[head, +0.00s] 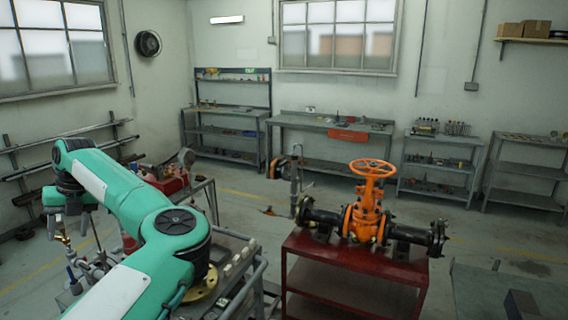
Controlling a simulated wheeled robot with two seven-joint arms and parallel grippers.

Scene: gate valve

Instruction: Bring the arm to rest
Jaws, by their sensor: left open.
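My left arm (125,195) is teal and rises from the bottom left, bending back toward the left edge. My left gripper (69,224) hangs at its far end, pointing down, with its fingers apart. I see nothing held between them, though the tools behind make this area cluttered. The gate valve (365,220) is orange with a round orange handwheel (371,168) on top, between black flanged pipes. It stands on a dark red table (345,265) right of centre, well apart from my left gripper. My right gripper is out of view.
A metal cart (240,262) with small parts stands close beside and partly behind my arm. Wall racks (85,138) are at the left. Benches (330,118) and shelves line the back wall. A grey table (505,292) is at the lower right. Open floor lies before the back benches.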

